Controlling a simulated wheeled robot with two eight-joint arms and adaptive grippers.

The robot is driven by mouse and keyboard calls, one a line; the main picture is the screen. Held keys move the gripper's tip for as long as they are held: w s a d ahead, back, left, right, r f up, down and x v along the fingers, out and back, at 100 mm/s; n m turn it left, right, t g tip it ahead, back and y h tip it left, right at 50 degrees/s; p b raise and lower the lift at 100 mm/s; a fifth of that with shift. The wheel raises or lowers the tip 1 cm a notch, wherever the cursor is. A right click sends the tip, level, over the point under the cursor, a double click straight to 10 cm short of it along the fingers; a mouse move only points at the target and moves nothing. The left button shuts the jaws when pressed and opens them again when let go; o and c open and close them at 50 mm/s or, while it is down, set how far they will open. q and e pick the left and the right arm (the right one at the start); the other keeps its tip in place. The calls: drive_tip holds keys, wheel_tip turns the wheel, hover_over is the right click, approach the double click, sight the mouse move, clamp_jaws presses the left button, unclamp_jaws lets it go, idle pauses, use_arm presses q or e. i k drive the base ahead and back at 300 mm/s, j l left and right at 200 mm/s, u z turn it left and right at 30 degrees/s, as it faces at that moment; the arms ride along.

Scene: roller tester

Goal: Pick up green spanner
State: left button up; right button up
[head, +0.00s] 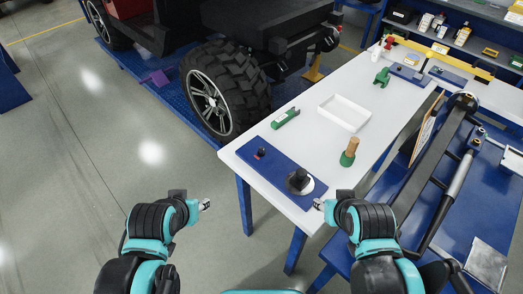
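A long green tool (285,118), which looks like the green spanner, lies on the white table (268,132) near its left edge, behind the blue plate. It is too small to make out its jaws. My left gripper (204,205) is in the air left of the table, well apart from the green tool. My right gripper (319,204) is by the table's near right corner, close to the blue plate's near end. Both grippers are small in view, and I cannot tell whether their fingers are open. I see nothing held in either.
A blue plate (272,168) with a black knob (298,180) lies at the table's near end. A white tray (344,112), a wooden-handled green tool (349,152) and another green object (382,77) stand beyond. A vehicle wheel (222,92) is left; a blue bench (470,225) is right.

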sight(279, 122)
drive_tip(key=i+j+z, duration=0.15)
drive_tip(key=i+j, duration=0.15)
drive_tip(key=i+j+z, duration=0.1)
drive_tip(key=i+j, duration=0.15)
drive_tip(key=i+j+z, duration=0.15)
drive_tip(key=j, duration=0.3)
drive_tip(key=i+j+z, duration=0.1)
drive_tip(key=i+j, duration=0.25)
drive_tip(key=i+j+z, duration=0.15)
drive_tip(key=j, duration=0.3)
drive_tip(key=i+l, duration=0.05)
